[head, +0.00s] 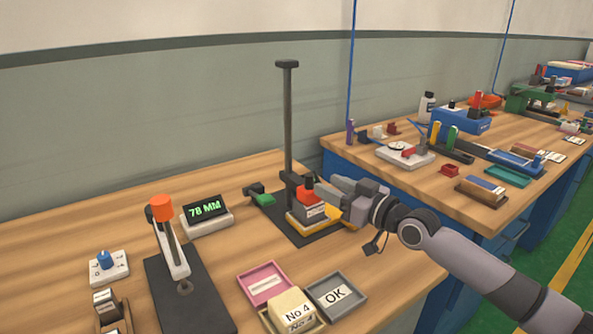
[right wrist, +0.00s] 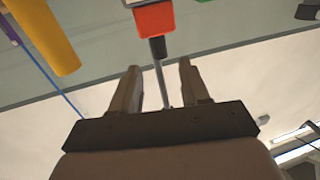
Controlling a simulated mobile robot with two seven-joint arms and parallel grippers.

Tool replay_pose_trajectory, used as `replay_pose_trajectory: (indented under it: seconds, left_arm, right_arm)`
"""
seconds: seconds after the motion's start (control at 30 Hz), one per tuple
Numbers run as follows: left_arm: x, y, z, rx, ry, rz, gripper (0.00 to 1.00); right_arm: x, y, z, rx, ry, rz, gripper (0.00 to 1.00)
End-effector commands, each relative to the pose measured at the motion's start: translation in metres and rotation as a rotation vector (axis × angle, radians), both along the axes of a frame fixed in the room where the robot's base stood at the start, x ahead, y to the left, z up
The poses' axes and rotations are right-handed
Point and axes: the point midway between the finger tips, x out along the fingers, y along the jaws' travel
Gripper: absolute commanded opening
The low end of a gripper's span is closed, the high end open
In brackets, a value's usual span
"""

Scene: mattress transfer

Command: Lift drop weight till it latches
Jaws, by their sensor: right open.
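The drop weight appears to be the red block (head: 306,196) with a dark knob on top, low on a dark upright post (head: 288,120). Below it is a pale block with a label, on a yellow piece on the stand's dark base. My right gripper (head: 326,188) is open, just right of the red block. In the right wrist view the red block (right wrist: 155,20) and its dark knob lie beyond the two spread fingers (right wrist: 158,76). I cannot tell whether the gripper touches the knob. My left gripper is not in view.
A display reading 78 MM (head: 206,209) and an orange-topped lever (head: 163,212) stand to the left. A pink tray (head: 251,295), a grey OK tray (head: 350,304) and a No 4 block (head: 294,309) are in front. A cluttered second bench (head: 390,180) stands right.

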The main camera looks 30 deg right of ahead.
Motion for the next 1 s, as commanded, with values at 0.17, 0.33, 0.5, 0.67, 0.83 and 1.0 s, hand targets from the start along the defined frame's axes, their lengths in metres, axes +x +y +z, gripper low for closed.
replay_pose_trajectory:
  seconds: [0.17, 0.33, 0.5, 0.67, 0.83, 1.0]
  left_arm:
    - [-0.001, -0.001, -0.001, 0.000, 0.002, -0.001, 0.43]
    - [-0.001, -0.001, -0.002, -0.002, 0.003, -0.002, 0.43]
    - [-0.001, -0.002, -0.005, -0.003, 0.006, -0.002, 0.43]
    - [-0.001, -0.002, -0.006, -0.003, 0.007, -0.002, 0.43]
    - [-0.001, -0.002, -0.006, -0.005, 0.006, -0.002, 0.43]
    - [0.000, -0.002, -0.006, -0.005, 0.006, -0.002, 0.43]
  right_arm:
    - [0.008, 0.003, 0.000, 0.003, -0.001, -0.001, 0.46]
    - [0.025, 0.009, 0.001, 0.004, -0.002, 0.001, 0.46]
    - [0.045, 0.016, 0.000, 0.002, -0.002, 0.000, 0.46]
    - [0.059, 0.020, 0.000, 0.002, -0.002, 0.000, 0.46]
    - [0.066, 0.024, 0.000, 0.002, 0.001, 0.001, 0.46]
    - [0.068, 0.024, 0.000, 0.000, 0.001, 0.001, 0.46]
